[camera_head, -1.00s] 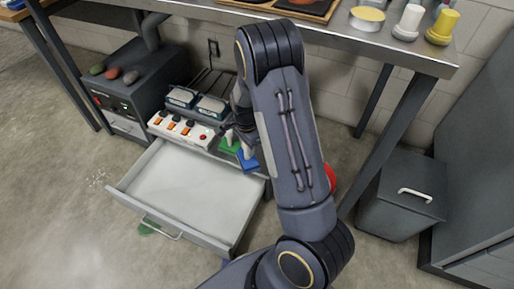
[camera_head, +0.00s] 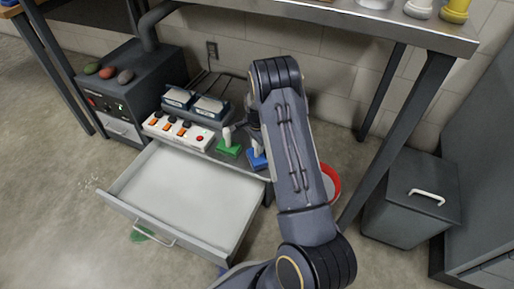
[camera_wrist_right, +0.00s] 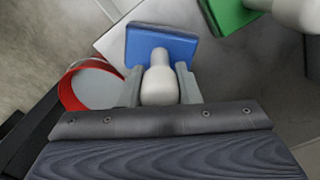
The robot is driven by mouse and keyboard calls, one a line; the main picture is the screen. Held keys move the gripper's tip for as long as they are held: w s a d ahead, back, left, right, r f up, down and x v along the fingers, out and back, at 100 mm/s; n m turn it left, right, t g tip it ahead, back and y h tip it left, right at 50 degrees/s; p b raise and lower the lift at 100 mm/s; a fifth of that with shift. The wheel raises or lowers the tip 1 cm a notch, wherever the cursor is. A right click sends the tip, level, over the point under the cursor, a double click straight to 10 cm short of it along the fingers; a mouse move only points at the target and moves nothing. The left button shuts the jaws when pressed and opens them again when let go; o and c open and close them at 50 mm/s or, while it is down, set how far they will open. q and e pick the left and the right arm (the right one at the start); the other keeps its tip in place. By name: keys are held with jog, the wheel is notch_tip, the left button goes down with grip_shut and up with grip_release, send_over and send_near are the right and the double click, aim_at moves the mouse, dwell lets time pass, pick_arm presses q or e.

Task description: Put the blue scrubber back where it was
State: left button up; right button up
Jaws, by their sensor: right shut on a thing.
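The blue scrubber (camera_head: 257,160) has a blue block and a pale knob handle. In the right wrist view its blue block (camera_wrist_right: 160,47) sits beyond my right gripper (camera_wrist_right: 160,88), whose two fingers are shut on the pale handle. In the head view my right gripper (camera_head: 250,138) is mostly hidden by my own arm. The scrubber is at the right end of the low cabinet top; whether it touches the surface I cannot tell. A green scrubber (camera_head: 229,149) with a pale handle stands just left of it and also shows in the right wrist view (camera_wrist_right: 232,14). My left gripper is not in view.
An open, empty drawer (camera_head: 182,199) juts out below the cabinet top. A red-rimmed bin (camera_head: 331,181) is on the floor to the right, near a table leg (camera_head: 398,130).

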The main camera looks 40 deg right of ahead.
jog(key=shift+r, duration=0.1)
jog(key=shift+f, duration=0.25)
jog(key=o, duration=0.9)
jog(key=shift+o, duration=0.2)
